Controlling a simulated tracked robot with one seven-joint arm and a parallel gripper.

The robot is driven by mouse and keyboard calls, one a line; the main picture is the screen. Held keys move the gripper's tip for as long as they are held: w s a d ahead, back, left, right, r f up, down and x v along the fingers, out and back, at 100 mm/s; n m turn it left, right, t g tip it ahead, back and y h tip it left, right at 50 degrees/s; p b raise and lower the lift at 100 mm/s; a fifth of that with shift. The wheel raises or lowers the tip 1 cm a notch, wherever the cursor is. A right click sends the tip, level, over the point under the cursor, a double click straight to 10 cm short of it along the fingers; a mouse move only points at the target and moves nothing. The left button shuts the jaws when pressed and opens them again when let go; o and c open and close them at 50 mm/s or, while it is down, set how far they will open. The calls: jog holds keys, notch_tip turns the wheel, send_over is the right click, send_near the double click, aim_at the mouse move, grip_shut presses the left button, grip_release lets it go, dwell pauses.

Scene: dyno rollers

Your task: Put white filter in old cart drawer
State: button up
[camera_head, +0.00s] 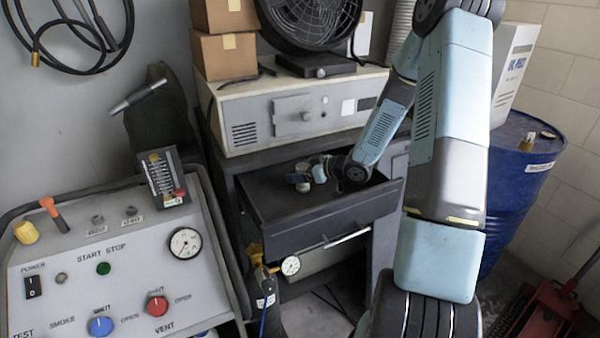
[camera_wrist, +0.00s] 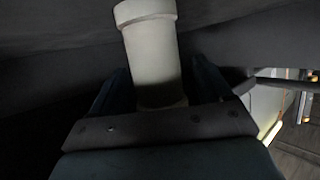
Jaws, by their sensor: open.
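The old cart's dark drawer (camera_head: 335,226) is pulled open in the head view. My gripper (camera_head: 304,177) is low inside the drawer space, reaching in from the right. A small pale piece of the white filter (camera_head: 303,187) shows at its fingers; the rest is hidden there. In the wrist view the white filter (camera_wrist: 152,50) is a pale cylinder with a wider rim at its top end. It lies between the two fingers of my gripper (camera_wrist: 160,75), which are open on either side of it. I cannot tell whether it touches the drawer floor.
A beige box unit (camera_head: 290,110) with a black fan (camera_head: 312,25) stands on the cart top above the drawer. A grey control panel (camera_head: 120,265) stands at the left front. A blue drum (camera_head: 520,185) stands at the right.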

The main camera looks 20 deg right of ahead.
jog(key=shift+r, duration=0.1)
jog(key=shift+v, duration=3.75)
